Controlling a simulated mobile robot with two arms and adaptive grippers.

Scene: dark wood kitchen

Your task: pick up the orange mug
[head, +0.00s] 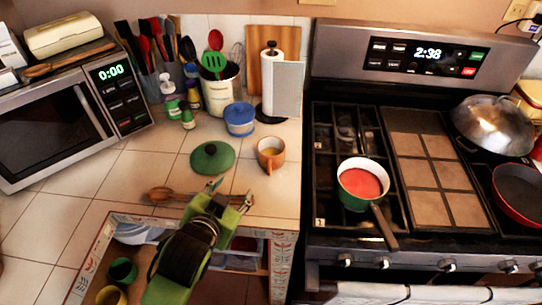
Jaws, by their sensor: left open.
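The orange mug (271,155) stands upright on the tiled counter, left of the stove. Its handle points toward the front of the counter. My left gripper (232,193) is open, with its fingers spread near the counter's front edge. It is in front of the mug and a little to its left, apart from it. My right gripper is not in view.
A green lid (212,157) lies left of the mug, and a blue pot (240,119) stands behind it. Wooden spoons (165,195) lie left of my gripper. A paper towel roll (272,85) stands behind. The stove (322,235) holds a green saucepan (362,184).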

